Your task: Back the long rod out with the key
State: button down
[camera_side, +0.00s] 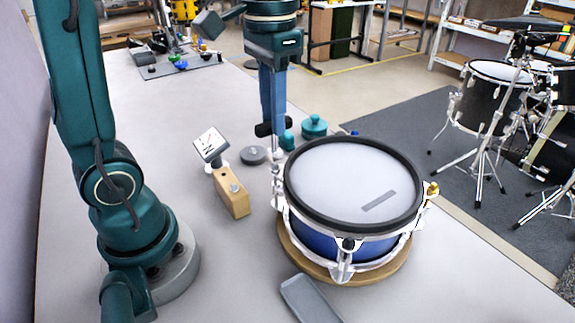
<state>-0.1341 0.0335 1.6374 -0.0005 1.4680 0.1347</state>
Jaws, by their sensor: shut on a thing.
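The drum (353,185) has a white head, a black hoop and a blue shell, and stands on a round wooden base (300,262). My gripper (272,118) points down above the drum's back-left rim. It is shut on the dark handle of the key (264,129). A thin silver shaft runs down below the handle, beside the hoop. The long rod cannot be told apart from this shaft and the silver lug hardware (277,185) at the drum's left side. Whether the key is seated on the rod is too small to tell.
A wooden block (232,193), a small tilted display (210,145) and a grey disc (252,155) stand left of the drum. A teal lidded pot (314,126) is behind it. A grey tray (310,299) lies in front. The left-middle table is clear.

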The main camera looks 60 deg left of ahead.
jog(key=shift+f, duration=0.9)
jog(key=shift+f, duration=0.1)
dwell(1.2)
jog(key=n, duration=1.3)
jog(key=shift+n, duration=0.4)
jog(key=n, duration=1.4)
